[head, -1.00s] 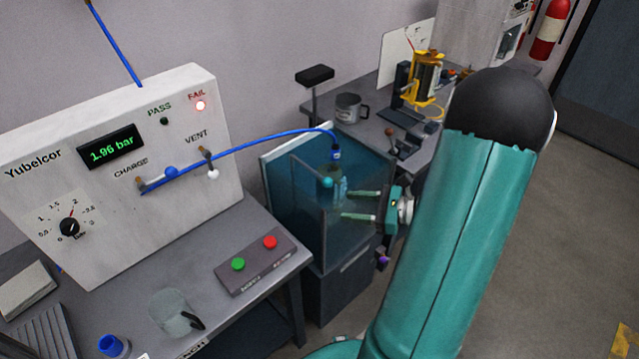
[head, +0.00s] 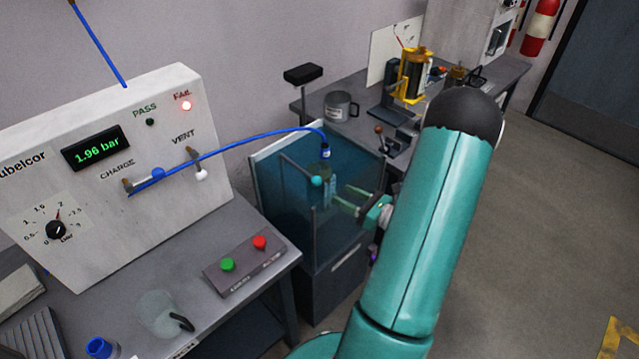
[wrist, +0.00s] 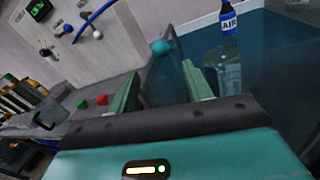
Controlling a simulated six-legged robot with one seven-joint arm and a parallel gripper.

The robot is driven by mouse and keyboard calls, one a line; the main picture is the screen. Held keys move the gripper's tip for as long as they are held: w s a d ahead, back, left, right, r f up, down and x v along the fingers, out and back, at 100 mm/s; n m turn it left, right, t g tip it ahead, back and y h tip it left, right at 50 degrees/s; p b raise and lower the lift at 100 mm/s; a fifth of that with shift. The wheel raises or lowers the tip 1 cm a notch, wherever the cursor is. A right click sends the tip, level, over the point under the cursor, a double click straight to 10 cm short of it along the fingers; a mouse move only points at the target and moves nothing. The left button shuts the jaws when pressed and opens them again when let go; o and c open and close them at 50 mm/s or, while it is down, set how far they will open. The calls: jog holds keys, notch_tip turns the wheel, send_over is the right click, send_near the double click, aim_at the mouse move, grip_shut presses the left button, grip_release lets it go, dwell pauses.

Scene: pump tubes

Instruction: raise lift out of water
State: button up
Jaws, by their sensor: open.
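The water tank (head: 345,235) is a glass box of blue water on a dark stand. A teal ball knob (head: 316,181) on a grey rod, apparently the lift's handle, is at the tank; it also shows in the wrist view (wrist: 160,47). A clear tube (head: 328,190) with a blue cap stands in the tank, partly in the water; its cap reads AIR in the wrist view (wrist: 229,22). My gripper (head: 343,198) is open and empty beside the knob. In the wrist view the knob appears between and beyond my fingertips (wrist: 160,82), with no contact visible.
A blue hose (head: 245,143) runs from the gauge panel (head: 97,155) to the tube cap. The panel reads 1.96 bar and its FAIL lamp is red. A button box (head: 245,265) sits on the left bench. A mug (head: 341,106) stands behind the tank.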

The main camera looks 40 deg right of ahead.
aim_at(319, 185)
jog(key=x, duration=0.9)
grip_shut()
